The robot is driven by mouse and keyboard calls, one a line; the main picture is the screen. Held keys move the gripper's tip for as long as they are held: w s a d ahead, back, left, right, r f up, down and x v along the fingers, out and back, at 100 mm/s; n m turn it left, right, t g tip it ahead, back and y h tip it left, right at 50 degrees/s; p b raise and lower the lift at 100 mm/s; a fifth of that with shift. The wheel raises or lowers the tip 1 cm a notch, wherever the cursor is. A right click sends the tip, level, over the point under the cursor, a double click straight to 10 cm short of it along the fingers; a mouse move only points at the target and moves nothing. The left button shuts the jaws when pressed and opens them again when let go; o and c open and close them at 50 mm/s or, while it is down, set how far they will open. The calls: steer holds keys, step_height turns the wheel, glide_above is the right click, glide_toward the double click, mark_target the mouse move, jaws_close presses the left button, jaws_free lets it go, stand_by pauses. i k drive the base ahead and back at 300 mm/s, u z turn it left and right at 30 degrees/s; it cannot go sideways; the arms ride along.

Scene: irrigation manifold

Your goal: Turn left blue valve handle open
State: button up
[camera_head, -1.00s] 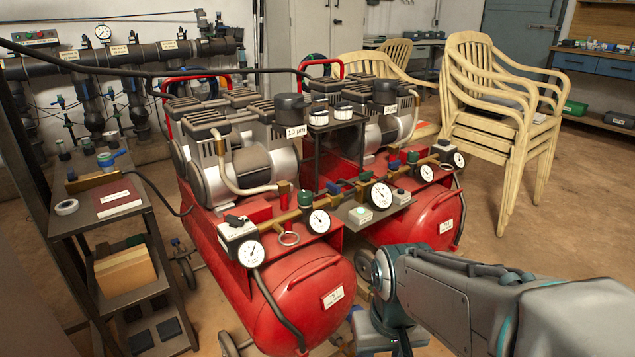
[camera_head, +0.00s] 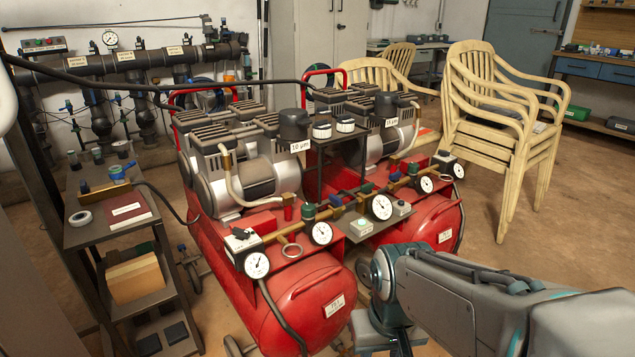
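A dark pipe manifold (camera_head: 150,58) runs along the back wall at upper left, with labels and a round gauge (camera_head: 109,38). Small blue valve handles show on its thin branches, one at left (camera_head: 68,105) and one further right (camera_head: 118,98); they are too small to tell open from shut. I cannot tell which is the task's handle. My arm enters from the lower right; I cannot make out its gripper fingers.
Red twin compressors (camera_head: 305,290) fill the middle, between my arm and the wall manifold. A dark shelf cart (camera_head: 85,236) with a red book and tape stands at left. Stacked beige chairs (camera_head: 505,130) stand at right. The brown floor (camera_head: 565,215) is clear at right.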

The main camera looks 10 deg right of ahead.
mark_target(336, 202)
steer(key=k, duration=1.25)
steer(key=u, duration=0.8)
steer(key=i, duration=1.25)
steer(key=z, duration=0.6)
steer(key=i, duration=0.65)
steer(key=z, duration=0.7)
